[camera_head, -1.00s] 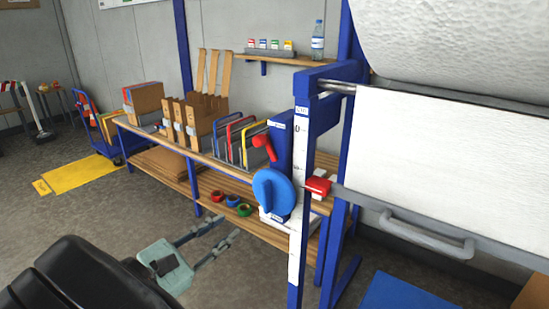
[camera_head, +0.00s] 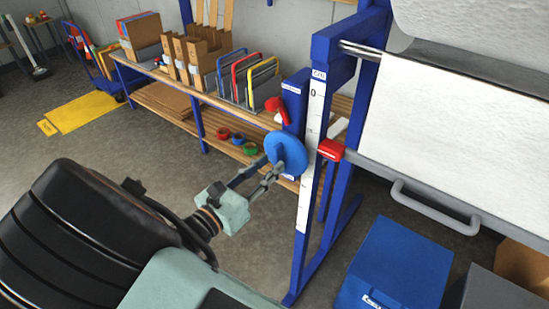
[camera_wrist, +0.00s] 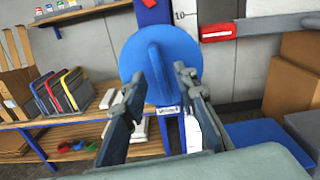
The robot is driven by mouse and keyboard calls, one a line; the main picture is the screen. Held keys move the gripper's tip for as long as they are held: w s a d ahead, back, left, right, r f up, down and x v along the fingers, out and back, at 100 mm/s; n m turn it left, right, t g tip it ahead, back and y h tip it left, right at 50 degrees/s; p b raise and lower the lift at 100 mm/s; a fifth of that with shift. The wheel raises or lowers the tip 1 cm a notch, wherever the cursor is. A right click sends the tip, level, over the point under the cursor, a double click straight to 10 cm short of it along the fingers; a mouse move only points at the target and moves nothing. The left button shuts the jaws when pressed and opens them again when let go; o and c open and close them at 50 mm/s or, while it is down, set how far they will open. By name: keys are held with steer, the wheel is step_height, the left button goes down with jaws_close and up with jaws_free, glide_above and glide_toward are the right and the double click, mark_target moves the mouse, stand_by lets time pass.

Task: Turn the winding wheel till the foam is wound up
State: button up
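The blue winding wheel (camera_head: 287,152), a disc with a raised grip bar, sits on the side of a blue upright frame. It fills the upper middle of the wrist view (camera_wrist: 190,55). My gripper (camera_head: 270,170) is at the wheel's front. In the wrist view its two fingers (camera_wrist: 158,84) are apart, one on each side of the grip bar's lower part; whether they touch it I cannot tell. The white foam sheet (camera_head: 450,130) hangs flat below a large white roll (camera_head: 470,35). A red pointer (camera_head: 331,149) is beside the white scale strip (camera_head: 309,160).
A red lever (camera_head: 277,108) sits above the wheel. A grey handle bar (camera_head: 435,207) runs along the sheet's lower edge. A blue box (camera_head: 395,265) stands on the floor below. A wooden bench (camera_head: 180,98) with folders, cartons and tape rolls is behind. Floor left of the frame is open.

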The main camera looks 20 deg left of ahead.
mark_target(275, 160)
steer(key=shift+x, duration=1.5)
steer(key=shift+c, duration=0.3)
jaws_close()
